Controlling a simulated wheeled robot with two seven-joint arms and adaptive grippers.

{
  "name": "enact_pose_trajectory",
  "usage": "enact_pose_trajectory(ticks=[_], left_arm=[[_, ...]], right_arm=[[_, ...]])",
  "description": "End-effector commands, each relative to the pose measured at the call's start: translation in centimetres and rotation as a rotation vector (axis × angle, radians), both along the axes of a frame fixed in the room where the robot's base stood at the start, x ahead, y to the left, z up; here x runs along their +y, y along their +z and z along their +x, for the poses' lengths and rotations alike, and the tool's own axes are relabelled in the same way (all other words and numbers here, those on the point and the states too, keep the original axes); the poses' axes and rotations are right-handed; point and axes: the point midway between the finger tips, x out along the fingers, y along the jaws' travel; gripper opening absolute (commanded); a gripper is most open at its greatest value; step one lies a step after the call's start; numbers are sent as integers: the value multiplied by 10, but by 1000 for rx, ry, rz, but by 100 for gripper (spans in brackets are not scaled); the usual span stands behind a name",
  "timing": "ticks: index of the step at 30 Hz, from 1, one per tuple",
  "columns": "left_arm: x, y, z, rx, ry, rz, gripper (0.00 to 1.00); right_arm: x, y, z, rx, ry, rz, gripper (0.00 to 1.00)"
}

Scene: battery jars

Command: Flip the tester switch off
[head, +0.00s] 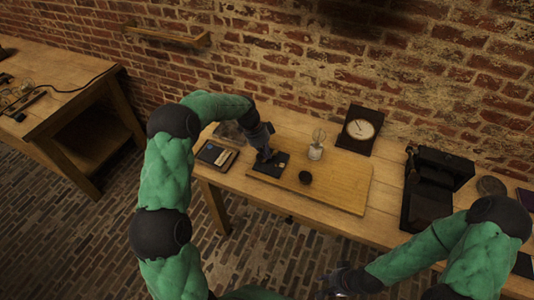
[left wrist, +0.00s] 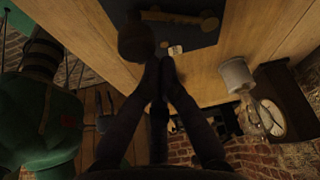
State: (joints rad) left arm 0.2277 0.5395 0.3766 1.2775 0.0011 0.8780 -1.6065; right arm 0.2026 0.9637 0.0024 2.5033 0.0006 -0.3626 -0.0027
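The tester is a flat dark panel (head: 270,167) on the wooden board, with a small pale patch. In the left wrist view the dark panel (left wrist: 190,34) carries a brass-coloured bar (left wrist: 180,18) that looks like the switch lever; its position is hard to tell. My left gripper (head: 264,155) is just over the panel in the head view. In the left wrist view its fingertips (left wrist: 160,62) are together, with nothing visible between them, close to the pale patch (left wrist: 175,50). My right gripper (head: 326,285) is low, in front of the table, its fingers apart and empty.
A dial gauge (head: 360,128) stands behind. A dark tray (head: 217,155) lies left, and a black case (head: 428,190) stands right.

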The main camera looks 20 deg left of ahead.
Motion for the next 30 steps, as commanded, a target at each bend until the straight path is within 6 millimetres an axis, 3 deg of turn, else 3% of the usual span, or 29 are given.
enact_pose_trajectory(ticks=[8,15,24,30], left_arm=[[-4,0,0,0,0,0,0],[-38,2,4,0,0,0,0],[-17,62,2,-4,7,1,0],[-8,87,1,-1,6,0,0]], right_arm=[[0,0,0,0,0,0,40],[0,-3,0,0,0,0,40],[0,11,0,0,0,0,40],[0,15,0,0,0,0,40]])
